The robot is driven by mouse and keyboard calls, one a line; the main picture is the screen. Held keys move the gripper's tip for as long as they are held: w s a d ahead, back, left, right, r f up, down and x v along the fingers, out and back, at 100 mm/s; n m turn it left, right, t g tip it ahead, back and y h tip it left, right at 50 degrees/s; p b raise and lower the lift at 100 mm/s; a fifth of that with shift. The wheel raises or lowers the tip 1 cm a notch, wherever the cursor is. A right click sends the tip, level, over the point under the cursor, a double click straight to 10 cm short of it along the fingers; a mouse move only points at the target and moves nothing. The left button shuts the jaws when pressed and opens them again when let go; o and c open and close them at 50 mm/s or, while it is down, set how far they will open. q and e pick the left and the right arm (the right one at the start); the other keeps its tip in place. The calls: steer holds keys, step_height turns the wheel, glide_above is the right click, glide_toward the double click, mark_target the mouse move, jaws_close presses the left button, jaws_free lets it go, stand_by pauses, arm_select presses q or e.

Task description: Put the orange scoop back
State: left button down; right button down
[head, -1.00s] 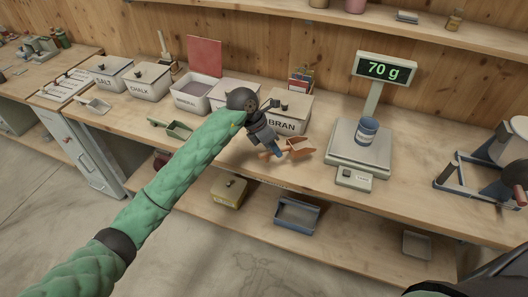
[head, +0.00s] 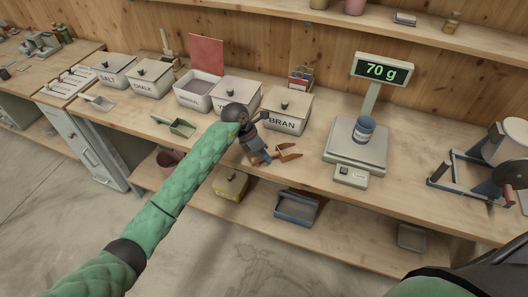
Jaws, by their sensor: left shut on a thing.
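The orange scoop (head: 289,153) is at the bench's front edge, in front of the white box labelled BRAN (head: 287,112). My left gripper (head: 259,158) is shut on the scoop at its handle end, and the fingers partly hide the handle. The scoop's bowl points to the right. I cannot tell whether the scoop touches the bench top. My right gripper does not show.
Lidded boxes marked SALT (head: 114,69) and CHALK (head: 149,77) and an open mineral box (head: 196,92) line the back. A green scoop (head: 174,125) and a pale scoop (head: 99,102) lie in front. A scale (head: 356,147) reading 70 g holds a blue can (head: 364,130).

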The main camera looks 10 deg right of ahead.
arm_select(q)
steer(key=shift+f, duration=0.15)
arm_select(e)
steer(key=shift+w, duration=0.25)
arm_select(q)
steer(key=c, duration=1.3)
jaws_free()
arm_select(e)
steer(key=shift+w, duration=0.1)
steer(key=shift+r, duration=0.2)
arm_select(q)
steer(key=shift+w+a+r, duration=0.1)
steer(key=shift+r, duration=0.1)
steer(key=shift+a+r+b, duration=0.2)
steer(key=shift+r+b, duration=0.1)
steer(key=shift+b, duration=0.2)
steer(key=b+v, duration=0.2)
steer(key=v, duration=0.1)
steer(key=shift+w+a+r, duration=0.1)
steer(key=shift+a+r, duration=0.1)
steer(key=shift+r, duration=0.05)
steer(key=shift+b+v, duration=1.6)
steer(key=shift+v, duration=2.15)
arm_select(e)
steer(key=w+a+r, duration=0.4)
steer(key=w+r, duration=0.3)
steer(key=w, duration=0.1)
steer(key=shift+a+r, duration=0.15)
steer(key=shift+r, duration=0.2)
